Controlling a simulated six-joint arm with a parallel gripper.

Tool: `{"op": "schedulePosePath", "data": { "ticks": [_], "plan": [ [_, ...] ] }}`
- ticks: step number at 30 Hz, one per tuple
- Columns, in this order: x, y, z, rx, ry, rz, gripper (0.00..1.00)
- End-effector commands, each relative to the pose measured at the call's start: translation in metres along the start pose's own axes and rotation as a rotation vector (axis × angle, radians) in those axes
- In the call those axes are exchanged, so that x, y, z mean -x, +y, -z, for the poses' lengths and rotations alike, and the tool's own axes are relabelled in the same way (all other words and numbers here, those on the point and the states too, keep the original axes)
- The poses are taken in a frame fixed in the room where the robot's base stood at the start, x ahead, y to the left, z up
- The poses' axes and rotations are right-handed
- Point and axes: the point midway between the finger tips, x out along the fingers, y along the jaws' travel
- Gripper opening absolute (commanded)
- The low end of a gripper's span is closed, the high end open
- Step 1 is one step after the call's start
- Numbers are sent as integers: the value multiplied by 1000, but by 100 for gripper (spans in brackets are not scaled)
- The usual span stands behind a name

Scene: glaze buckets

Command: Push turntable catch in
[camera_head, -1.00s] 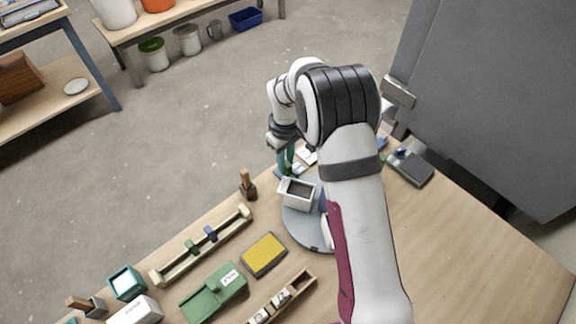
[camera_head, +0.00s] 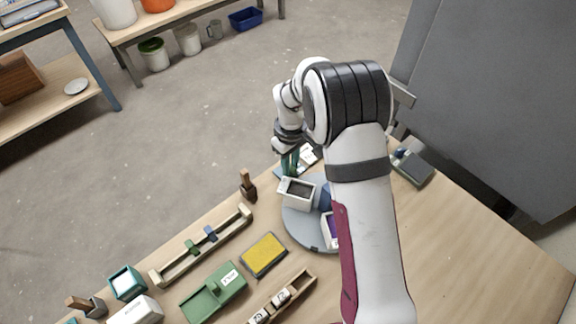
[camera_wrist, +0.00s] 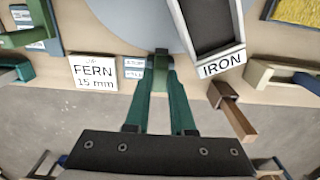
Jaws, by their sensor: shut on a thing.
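The turntable (camera_head: 291,226) is a grey disc on the wooden table, partly hidden behind my arm. It also fills the top of the wrist view (camera_wrist: 125,18). A white-walled bin labelled IRON (camera_wrist: 222,68) stands on it. My gripper (camera_wrist: 160,82) points at the turntable's edge, its two green fingers close together. In the head view my gripper (camera_head: 290,163) is just behind the IRON bin, and the block is hidden.
A FERN 15 mm card (camera_wrist: 94,73) lies left of my fingers. A wood-handled tool (camera_wrist: 234,112) stands to the right. A yellow pad (camera_head: 264,254), a green tray (camera_head: 214,292) and a slotted rail (camera_head: 203,247) lie on the near table.

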Motion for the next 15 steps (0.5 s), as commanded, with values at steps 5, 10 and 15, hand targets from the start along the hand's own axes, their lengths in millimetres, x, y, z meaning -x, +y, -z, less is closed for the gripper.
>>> {"op": "schedulePosePath", "data": {
  "ticks": [5, 10, 15],
  "plan": [
    [0, 0, 0, -1, 0, 1, 47],
    [0, 0, 0, 0, 0, 1, 47],
    [8, 0, 1, 0, 2, -1, 47]
  ]
}}
